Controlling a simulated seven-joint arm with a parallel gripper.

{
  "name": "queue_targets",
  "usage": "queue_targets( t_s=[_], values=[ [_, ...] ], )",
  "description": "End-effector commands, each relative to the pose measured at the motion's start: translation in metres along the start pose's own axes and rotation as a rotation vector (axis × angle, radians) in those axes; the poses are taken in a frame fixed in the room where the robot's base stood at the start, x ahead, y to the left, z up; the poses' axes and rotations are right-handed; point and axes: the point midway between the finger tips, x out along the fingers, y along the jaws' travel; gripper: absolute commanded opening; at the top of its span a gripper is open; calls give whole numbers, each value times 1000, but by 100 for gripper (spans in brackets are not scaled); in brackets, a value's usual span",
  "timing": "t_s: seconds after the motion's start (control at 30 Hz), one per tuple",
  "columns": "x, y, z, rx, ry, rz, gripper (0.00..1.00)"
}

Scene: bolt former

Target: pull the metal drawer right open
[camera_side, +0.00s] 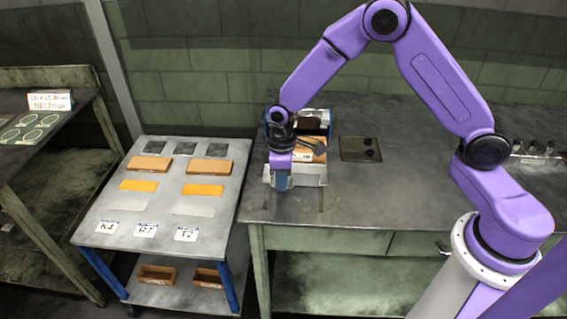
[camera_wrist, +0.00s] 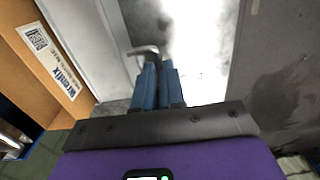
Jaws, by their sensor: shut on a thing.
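The metal drawer (camera_side: 312,176) is a pale grey box low in the small machine on the workbench. Its light front (camera_wrist: 88,38) also shows left of my fingers in the wrist view. A thin bent metal handle (camera_wrist: 143,50) shows at my blue fingertips. My gripper (camera_side: 282,182) points down in front of the drawer and hides part of it. In the wrist view my gripper (camera_wrist: 160,72) has its two fingers close together, shut on the handle. How far the drawer stands out is hard to tell.
An orange-brown block (camera_side: 314,148) with a label sits above the drawer. A dark plate (camera_side: 361,149) lies on the workbench (camera_side: 400,200) to the right. A grey trolley (camera_side: 130,205) with orange and brown pieces stands to the left. The bench right of the machine is mostly clear.

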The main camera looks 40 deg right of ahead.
Motion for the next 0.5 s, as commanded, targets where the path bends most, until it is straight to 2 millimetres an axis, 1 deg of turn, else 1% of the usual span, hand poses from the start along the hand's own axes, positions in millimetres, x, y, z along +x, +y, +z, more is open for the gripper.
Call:
queue_targets(
  t_s=[0.03, 0.2, 0.3, 0.5],
  values=[
    [-1, -13, 0, 3, 1, -1, 0],
    [-1, -46, 0, 4, 0, -1, 0],
    [-1, -60, -1, 6, 1, -1, 0],
    [-1, -78, 0, 9, 1, -1, 0]
  ],
)
